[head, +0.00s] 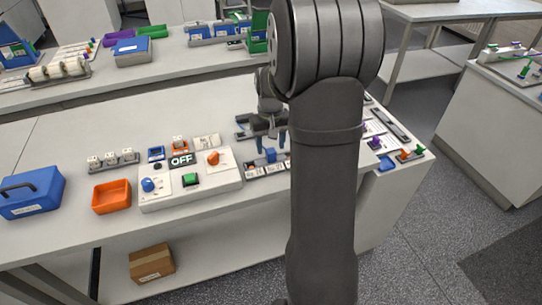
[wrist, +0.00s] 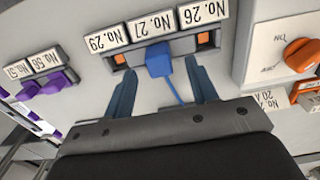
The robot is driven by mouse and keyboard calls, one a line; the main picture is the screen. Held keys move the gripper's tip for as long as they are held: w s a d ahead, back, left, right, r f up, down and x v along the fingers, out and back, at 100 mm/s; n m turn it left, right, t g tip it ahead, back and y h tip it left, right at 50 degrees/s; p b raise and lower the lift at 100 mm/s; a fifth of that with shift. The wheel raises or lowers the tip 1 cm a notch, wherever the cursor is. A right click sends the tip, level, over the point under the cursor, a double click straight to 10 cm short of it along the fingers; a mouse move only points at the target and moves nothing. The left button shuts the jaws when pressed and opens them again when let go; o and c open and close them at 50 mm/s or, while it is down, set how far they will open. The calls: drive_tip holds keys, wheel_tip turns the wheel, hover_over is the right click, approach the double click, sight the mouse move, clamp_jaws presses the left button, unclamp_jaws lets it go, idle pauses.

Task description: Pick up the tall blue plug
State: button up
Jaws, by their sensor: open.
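The blue plug (wrist: 158,58) stands in the middle of a grey socket strip, behind the labels No. 29, No. 27 and No. 26. A thin blue lead runs from it toward my gripper. It also shows in the head view (head: 271,155), at the front of the strip right of the control box. My gripper (wrist: 160,67) is open, with one blue finger on each side of the plug and a gap on both sides. In the head view my gripper (head: 269,146) is just above the strip, partly hidden by my arm.
Orange sockets (wrist: 206,40) flank the plug on the strip. Purple plugs (wrist: 48,84) lie to the left in the wrist view. The control box (head: 190,182) with OFF display and orange knob is close beside. An orange tray (head: 111,197) and blue case (head: 32,193) stand farther left.

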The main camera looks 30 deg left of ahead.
sight(271, 150)
drive_tip(key=shift+f, duration=1.6)
drive_tip(key=shift+c, duration=0.4)
drive_tip(key=c, duration=1)
